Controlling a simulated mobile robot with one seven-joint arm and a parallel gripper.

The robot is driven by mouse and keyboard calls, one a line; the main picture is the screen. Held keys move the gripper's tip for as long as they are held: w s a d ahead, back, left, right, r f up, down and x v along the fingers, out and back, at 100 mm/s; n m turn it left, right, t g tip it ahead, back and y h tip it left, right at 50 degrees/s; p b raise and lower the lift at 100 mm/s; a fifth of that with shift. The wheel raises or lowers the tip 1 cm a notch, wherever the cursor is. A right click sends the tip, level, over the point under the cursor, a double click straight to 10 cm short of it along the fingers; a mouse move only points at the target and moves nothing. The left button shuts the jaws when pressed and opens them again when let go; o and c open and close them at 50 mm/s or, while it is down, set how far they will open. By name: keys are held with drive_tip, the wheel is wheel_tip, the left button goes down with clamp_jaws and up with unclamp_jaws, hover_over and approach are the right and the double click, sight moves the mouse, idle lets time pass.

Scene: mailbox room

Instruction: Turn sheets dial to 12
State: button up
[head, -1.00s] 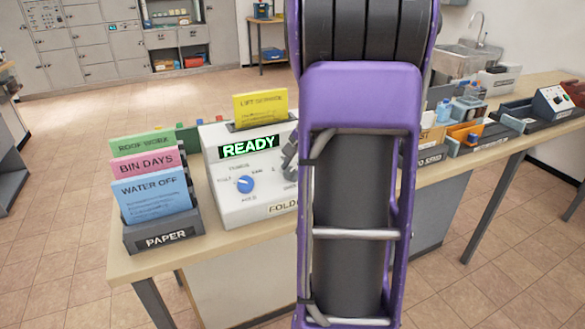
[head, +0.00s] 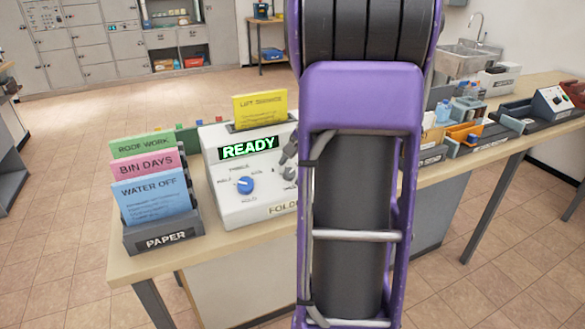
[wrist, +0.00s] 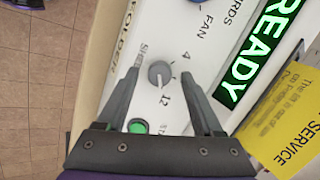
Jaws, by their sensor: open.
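The sheets dial (wrist: 160,74) is a small grey knob on the white folder machine (head: 235,208). In the wrist view its pale pointer mark appears to point toward the printed 12, with the 4 on the other side. My gripper (wrist: 159,76) is open, with one finger on each side of the dial and visible gaps between. In the head view a fingertip (head: 290,152) shows just above the dial (head: 289,173); my arm hides the rest of the gripper and the machine's right part.
A blue knob (head: 245,184) and a lit READY display (head: 249,148) are on the machine. A green button (wrist: 138,127) lies near one finger. A yellow notice (head: 260,109) stands in the top. The paper rack (head: 165,240) is at left.

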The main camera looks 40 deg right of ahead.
drive_tip(key=a+p+v, duration=0.1)
drive_tip(key=p+v, duration=0.7)
drive_tip(key=v, duration=0.8)
drive_tip(key=shift+s+d+r+p, duration=0.2)
drive_tip(key=shift+d+r+p, duration=0.1)
drive_tip(key=shift+d+p, duration=0.1)
